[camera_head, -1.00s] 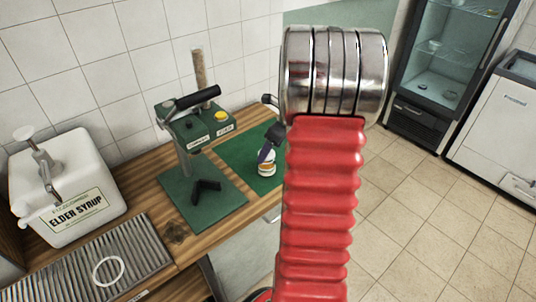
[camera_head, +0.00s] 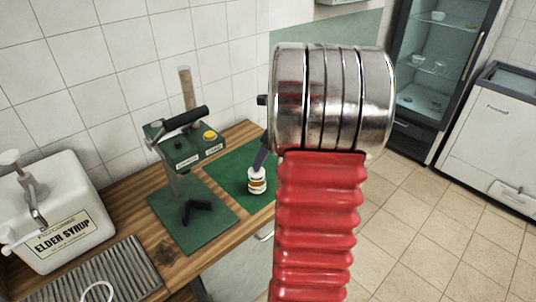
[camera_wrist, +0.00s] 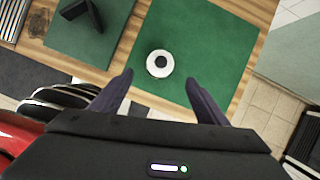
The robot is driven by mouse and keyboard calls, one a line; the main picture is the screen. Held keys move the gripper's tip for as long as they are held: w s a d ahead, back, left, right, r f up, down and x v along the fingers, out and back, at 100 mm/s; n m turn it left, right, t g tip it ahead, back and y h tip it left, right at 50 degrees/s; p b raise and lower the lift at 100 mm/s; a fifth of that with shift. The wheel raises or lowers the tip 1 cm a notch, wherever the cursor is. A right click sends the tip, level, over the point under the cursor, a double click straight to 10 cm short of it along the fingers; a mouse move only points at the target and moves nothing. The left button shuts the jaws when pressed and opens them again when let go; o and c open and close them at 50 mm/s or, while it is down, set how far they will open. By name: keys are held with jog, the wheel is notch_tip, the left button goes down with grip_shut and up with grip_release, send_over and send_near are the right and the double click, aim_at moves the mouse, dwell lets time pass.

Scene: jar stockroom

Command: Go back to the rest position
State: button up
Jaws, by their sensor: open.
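My gripper (camera_wrist: 163,90) is open and empty in the wrist view, its two dark fingers spread apart. A small white jar with an orange-brown label (camera_head: 257,181) stands upright on the green mat (camera_head: 232,167). From above in the wrist view, the jar (camera_wrist: 160,64) shows a white ring top with a dark centre, lying beyond and between the fingertips, apart from them. In the head view my red and metal arm hides most of the gripper; one purple finger (camera_head: 262,156) shows close to the jar.
A green press (camera_head: 187,150) stands on the wooden counter left of the mat. Further left are a white elder syrup dispenser (camera_head: 52,215) and a ribbed drip tray (camera_head: 118,272) with a white ring. A fridge (camera_head: 432,70) and white freezer (camera_head: 492,135) stand right. Tiled floor between is open.

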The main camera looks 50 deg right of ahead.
dwell(0.5)
jog(key=s+a+r+n, duration=0.3)
jog(key=s+a+n, duration=0.1)
jog(key=a+n, duration=0.7)
jog(key=s+a+r+n, duration=0.3)
jog(key=a+n, duration=0.8)
jog(key=a, duration=0.3)
jog(key=s+a+r+n+t, duration=0.1)
jog(key=s+a+r+n, duration=0.2)
jog(key=a+n, duration=0.9)
jog(key=shift+s+a+r+h, duration=0.3)
jog(key=shift+s+a, duration=0.5)
jog(key=shift+a, duration=0.05)
